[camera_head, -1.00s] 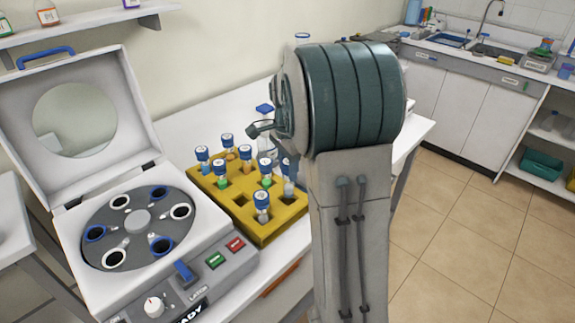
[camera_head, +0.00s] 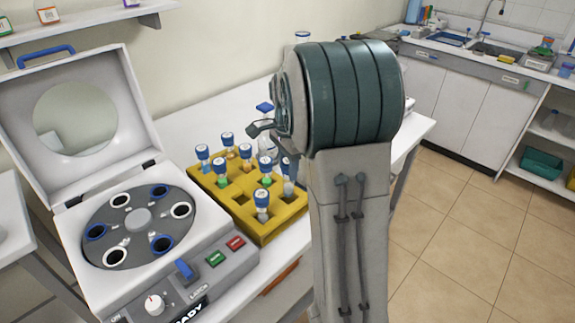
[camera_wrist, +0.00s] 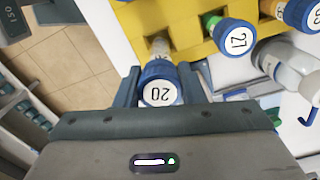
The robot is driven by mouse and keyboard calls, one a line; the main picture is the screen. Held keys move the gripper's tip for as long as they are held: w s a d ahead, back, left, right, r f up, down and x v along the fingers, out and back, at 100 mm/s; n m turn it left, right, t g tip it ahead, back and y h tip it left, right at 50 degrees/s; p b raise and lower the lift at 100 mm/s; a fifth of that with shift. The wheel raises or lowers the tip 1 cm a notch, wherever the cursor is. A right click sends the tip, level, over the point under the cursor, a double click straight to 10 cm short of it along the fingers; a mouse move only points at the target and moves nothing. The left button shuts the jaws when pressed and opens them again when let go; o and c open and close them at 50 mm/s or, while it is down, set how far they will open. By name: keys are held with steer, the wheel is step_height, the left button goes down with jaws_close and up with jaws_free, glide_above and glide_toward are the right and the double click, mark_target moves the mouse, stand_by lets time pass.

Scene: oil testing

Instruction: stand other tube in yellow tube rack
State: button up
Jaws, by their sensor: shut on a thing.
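The yellow tube rack (camera_head: 268,232) stands on the white bench right of the centrifuge and holds several blue-capped tubes. In the wrist view my gripper (camera_wrist: 163,88) is shut on the blue-capped tube numbered 20 (camera_wrist: 160,94), with a finger on each side of the cap. This tube's body points at the edge of the rack (camera_wrist: 190,54); its lower end is hidden, so I cannot tell how deep it sits. Tube 27 (camera_wrist: 237,38) stands in the rack beside it.
The open centrifuge (camera_head: 205,290) is left of the rack, its lid (camera_head: 135,110) raised. A clear blue-topped bottle (camera_head: 266,142) stands behind the rack, close to the gripper's right in the wrist view (camera_wrist: 295,70).

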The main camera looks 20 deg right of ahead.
steer(key=shift+f+b, duration=1.5)
steer(key=shift+f, duration=0.85)
stand_by(1.0)
steer(key=o, duration=1.1)
steer(key=shift+c, duration=0.2)
step_height(320, 180, up, 14)
steer(key=shift+f+p, duration=0.1)
steer(key=shift+p, duration=0.2)
steer(key=s+a+f+n+t, duration=0.1)
steer(key=s+a+f+n, duration=0.1)
steer(key=s+n, duration=0.3)
steer(key=s+a+f+n+t, duration=0.1)
steer(key=s+a+f+n, duration=0.2)
steer(key=s, duration=0.6)
steer(key=s+a+f+n, duration=0.3)
steer(key=s+a+n, duration=0.2)
steer(key=s+n, duration=0.2)
steer(key=shift+s+a+f+n+t, duration=0.2)
steer(key=shift+s+a+n+t, duration=0.15)
steer(key=shift+n, duration=0.45)
